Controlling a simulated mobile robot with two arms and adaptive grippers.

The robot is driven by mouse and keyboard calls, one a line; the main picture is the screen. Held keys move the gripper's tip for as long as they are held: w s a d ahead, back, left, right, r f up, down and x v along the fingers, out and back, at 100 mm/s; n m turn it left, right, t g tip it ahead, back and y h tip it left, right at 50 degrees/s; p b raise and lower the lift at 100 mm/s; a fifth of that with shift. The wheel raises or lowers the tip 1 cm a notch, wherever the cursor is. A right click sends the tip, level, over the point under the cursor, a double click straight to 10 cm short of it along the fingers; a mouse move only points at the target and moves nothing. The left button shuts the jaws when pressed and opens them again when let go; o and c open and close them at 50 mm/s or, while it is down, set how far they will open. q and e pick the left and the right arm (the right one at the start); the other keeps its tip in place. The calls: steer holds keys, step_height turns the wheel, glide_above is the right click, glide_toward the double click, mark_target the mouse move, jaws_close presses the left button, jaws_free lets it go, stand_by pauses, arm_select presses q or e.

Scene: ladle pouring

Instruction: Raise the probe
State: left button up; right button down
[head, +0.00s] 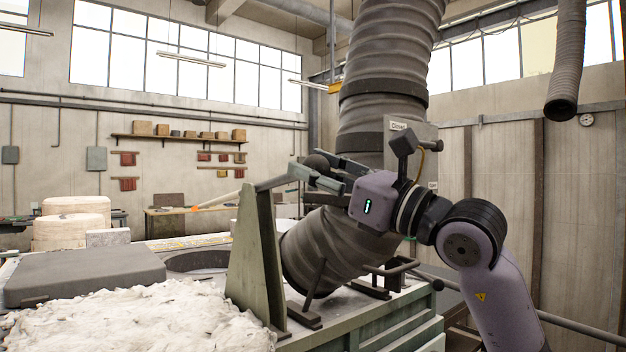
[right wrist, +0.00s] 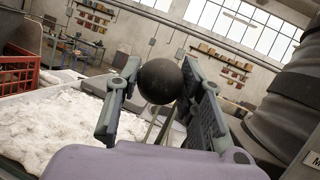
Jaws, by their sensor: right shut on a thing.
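A dark ball knob (head: 317,161) sits at the end of a grey lever (head: 275,183) that runs to the top of a green upright stand (head: 258,255). My right gripper (head: 322,172) is shut on the ball knob. In the right wrist view, the black ball (right wrist: 160,82) is held between the two fingers. A pale rod with an orange tip (head: 212,202) slants down to the left behind the stand. I cannot tell whether this rod is the probe or joins the lever. My left gripper is not in view.
A thick ribbed grey duct (head: 385,60) stands close beside my right gripper. A dark slab lid (head: 85,275) lies beside a round opening (head: 198,261), with white lumpy material (head: 140,318) in front. A red crate (right wrist: 18,82) shows in the right wrist view.

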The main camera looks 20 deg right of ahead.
steer(key=shift+f, duration=0.5)
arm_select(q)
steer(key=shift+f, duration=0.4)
arm_select(e)
steer(key=shift+w+a+f, duration=0.1)
steer(key=shift+a+f, duration=0.05)
steer(key=c, duration=1.4)
jaws_free()
steer(key=shift+c, duration=0.2)
steer(key=o, duration=0.4)
steer(key=shift+r, duration=0.2)
steer(key=shift+c, duration=0.2)
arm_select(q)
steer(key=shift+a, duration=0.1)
arm_select(e)
steer(key=shift+s+d, duration=0.25)
steer(key=shift+d, duration=0.05)
steer(key=v, duration=1.1)
steer(key=shift+s+f, duration=0.15)
steer(key=shift+s, duration=0.15)
steer(key=shift+d, duration=0.15)
